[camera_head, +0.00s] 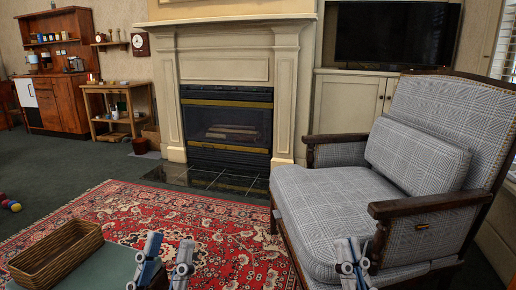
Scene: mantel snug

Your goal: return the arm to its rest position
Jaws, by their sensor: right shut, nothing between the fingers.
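My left gripper (167,258) shows at the bottom edge, left of the middle. My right gripper (353,256) shows at the bottom edge, right of the middle, in front of the grey plaid armchair (325,205). Its fingers are together and hold nothing. Most of both arms is out of view below.
A wicker basket (55,252) stands on the green surface (112,268) at bottom left. A red patterned rug (215,220) covers the floor before the fireplace (226,125). A side table (133,125) stands further back. Dark carpet (50,180) is mostly clear at left.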

